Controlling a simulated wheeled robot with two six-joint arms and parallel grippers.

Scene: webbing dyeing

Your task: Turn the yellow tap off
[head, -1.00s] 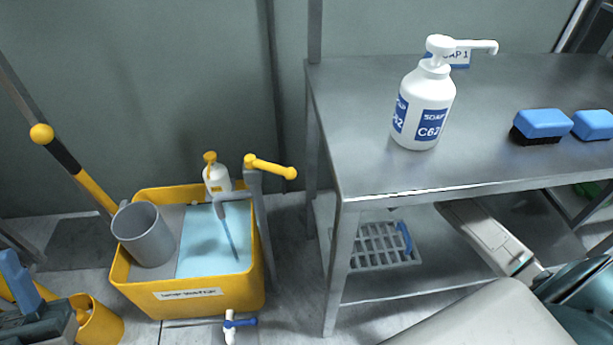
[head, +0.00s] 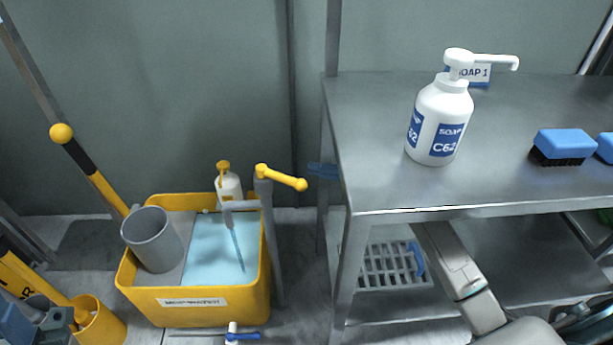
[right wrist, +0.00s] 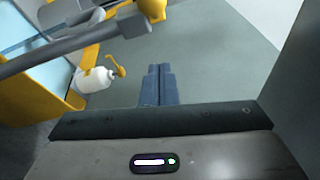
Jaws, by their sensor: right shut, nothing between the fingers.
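The yellow tap lever (head: 282,178) sits on top of a grey standpipe (head: 268,225) and points right. A bluish stream (head: 238,248) runs from the grey spout (head: 240,205) into the yellow tub (head: 200,312). My right gripper (head: 322,170) is shut and empty, just right of the lever's knob and apart from it; the table hides the wrist behind it. In the right wrist view its blue fingers (right wrist: 160,85) are together, with a yellow knob (right wrist: 152,9) beyond them near the top edge. My left gripper (head: 15,322) is partly cut off at the lower left.
The steel table (head: 400,190) stands right of the tap, with a soap bottle (head: 440,120) and blue brushes (head: 563,146) on it. A grey mug (head: 152,240) and a yellow-topped bottle (head: 228,187) are at the tub. A blue-handled tap (head: 242,337) is below the tub.

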